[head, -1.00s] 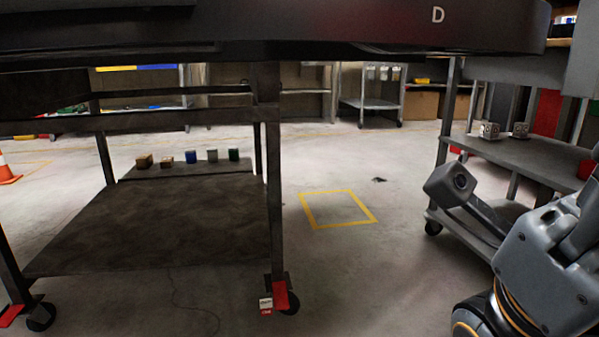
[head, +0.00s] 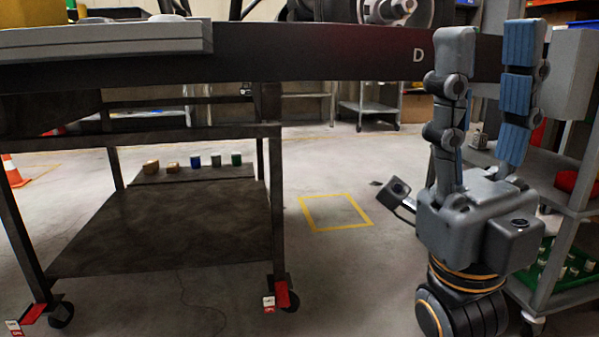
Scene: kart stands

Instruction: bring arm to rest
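My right gripper (head: 488,50) is at the right side of the head view. Its two fingers point upward, with blue pads, and stand wide apart with nothing between them. The gripper touches nothing that I can see. My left gripper is not in view.
The stand's lower shelf (head: 165,235) has several small boxes and cans at its back. A grey shelf cart (head: 575,200) is close behind my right gripper. A yellow floor square (head: 337,228) lies in clear floor. An orange cone (head: 13,172) is far left.

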